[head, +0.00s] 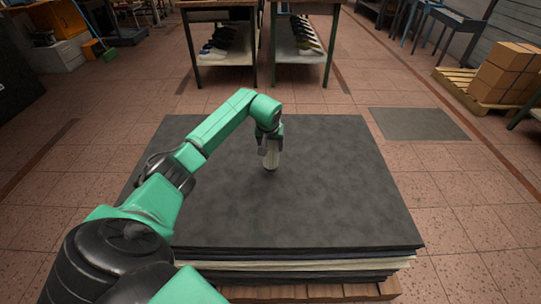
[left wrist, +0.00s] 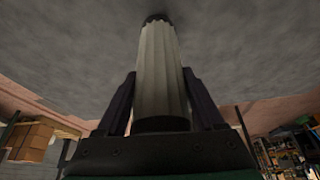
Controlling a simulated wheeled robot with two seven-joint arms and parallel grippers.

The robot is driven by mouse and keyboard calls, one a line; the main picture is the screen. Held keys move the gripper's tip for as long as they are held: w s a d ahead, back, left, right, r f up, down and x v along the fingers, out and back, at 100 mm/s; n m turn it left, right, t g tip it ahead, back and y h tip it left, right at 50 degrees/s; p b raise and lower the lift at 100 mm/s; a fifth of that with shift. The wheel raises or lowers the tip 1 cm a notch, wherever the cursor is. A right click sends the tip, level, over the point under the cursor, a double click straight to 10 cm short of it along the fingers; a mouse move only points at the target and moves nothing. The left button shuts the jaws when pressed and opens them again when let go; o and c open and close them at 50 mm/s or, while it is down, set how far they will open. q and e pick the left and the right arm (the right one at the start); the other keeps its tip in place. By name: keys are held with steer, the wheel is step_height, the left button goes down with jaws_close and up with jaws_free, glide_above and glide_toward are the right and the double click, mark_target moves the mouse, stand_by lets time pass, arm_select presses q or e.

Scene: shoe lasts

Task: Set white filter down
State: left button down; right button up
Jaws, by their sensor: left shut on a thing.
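The white filter (head: 272,159) is a pale ribbed cylinder with dark end caps. It also shows in the left wrist view (left wrist: 160,75), lengthwise between the two dark fingers. My left gripper (head: 269,147) points down and is shut on the filter, with a finger on each side in the left wrist view. The filter is roughly upright over the middle of the dark grey top sheet (head: 330,200). Its lower end is at or very near the sheet; I cannot tell if they touch. My right gripper is not in view.
The sheets lie in a stack on a wooden pallet (head: 310,292). The top around the filter is clear. Behind it stand two tables with shoe lasts (head: 222,40) on their lower shelves. Cardboard boxes (head: 507,72) sit on a pallet at the right.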

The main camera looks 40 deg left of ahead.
mark_target(271, 154)
arm_select(q)
steer(key=shift+f, duration=2)
steer(key=shift+f, duration=0.15)
jaws_free()
